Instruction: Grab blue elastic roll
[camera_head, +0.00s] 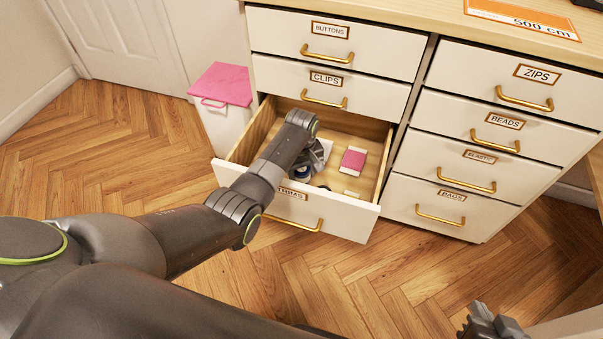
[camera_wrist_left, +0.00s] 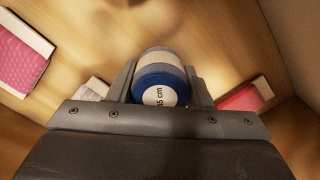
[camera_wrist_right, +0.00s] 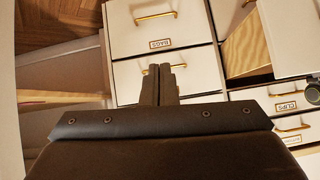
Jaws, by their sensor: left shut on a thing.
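The blue elastic roll (camera_wrist_left: 160,80) is blue and white with a "5 cm" label, and sits between the two fingers of my left gripper (camera_wrist_left: 160,88) in the left wrist view. The left gripper is shut on it. In the head view my left gripper (camera_head: 312,160) reaches down into the open drawer (camera_head: 345,212), and a bit of the blue roll (camera_head: 303,173) shows beside it; the rest is hidden by the arm. My right gripper (camera_wrist_right: 163,80) is shut and empty, its fingers together; in the head view it is at the lower right (camera_head: 490,325), away from the drawer.
A pink and white pack (camera_head: 353,160) lies in the drawer right of the left gripper. The drawer's wooden sides surround the gripper. The shut clips drawer (camera_head: 340,88) is just above. A bin with a pink lid (camera_head: 222,85) stands left. The floor (camera_head: 130,150) is clear.

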